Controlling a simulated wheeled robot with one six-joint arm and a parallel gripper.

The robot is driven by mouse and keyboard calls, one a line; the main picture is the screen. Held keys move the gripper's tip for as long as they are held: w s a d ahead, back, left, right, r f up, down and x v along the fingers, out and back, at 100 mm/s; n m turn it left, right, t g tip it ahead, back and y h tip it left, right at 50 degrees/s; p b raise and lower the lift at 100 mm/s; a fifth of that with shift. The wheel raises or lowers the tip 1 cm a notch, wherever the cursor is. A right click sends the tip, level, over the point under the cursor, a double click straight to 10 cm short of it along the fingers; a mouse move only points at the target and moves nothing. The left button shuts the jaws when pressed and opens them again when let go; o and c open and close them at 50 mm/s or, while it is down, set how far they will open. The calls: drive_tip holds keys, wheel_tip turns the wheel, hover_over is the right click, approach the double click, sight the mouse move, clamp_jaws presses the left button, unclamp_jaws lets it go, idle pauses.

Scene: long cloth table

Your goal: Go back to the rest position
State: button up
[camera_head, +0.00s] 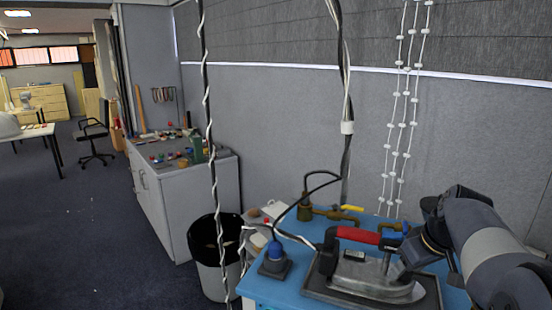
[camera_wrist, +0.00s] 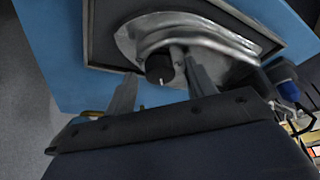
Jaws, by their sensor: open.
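My gripper (camera_wrist: 160,68) is open in the wrist view, with its two grey fingers apart. Between the fingers shows a round black knob, close to the silver iron (camera_wrist: 215,35); I cannot tell whether the fingers touch anything. In the head view my arm comes in from the right, its end beside the iron (camera_head: 372,277), with the fingertips hard to make out. The iron has a red and black handle and rests on a dark plate (camera_head: 318,286) on the blue table (camera_head: 262,290).
A blue-topped device (camera_head: 275,255) and brass fittings with a yellow lever (camera_head: 350,208) stand on the table. Cables (camera_head: 345,100) hang in front of the grey wall. A bin (camera_head: 213,255) stands left of the table. Open floor (camera_head: 80,220) lies to the left.

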drive_tip(key=n, duration=0.2)
drive_tip(key=n+y+p, duration=0.1)
drive_tip(key=n, duration=0.1)
drive_tip(key=n+g+y+p, duration=0.1)
drive_tip(key=n, duration=0.1)
drive_tip(key=shift+w+d+r, duration=0.15)
drive_tip(key=shift+d, duration=0.1)
drive_tip(key=n+g+p, duration=0.1)
drive_tip(key=n+p, duration=0.1)
drive_tip(key=n, duration=0.1)
drive_tip(key=n+g+y+p, duration=0.1)
drive_tip(key=n+p, duration=0.1)
drive_tip(key=n, duration=0.1)
drive_tip(key=shift+w, duration=0.2)
drive_tip(key=shift+d+r+n, duration=0.25)
drive_tip(key=shift+n, duration=0.05)
drive_tip(key=b+v, duration=0.1)
drive_tip(key=v, duration=0.5)
drive_tip(key=shift+d+r, duration=0.1)
drive_tip(key=shift+r, duration=0.05)
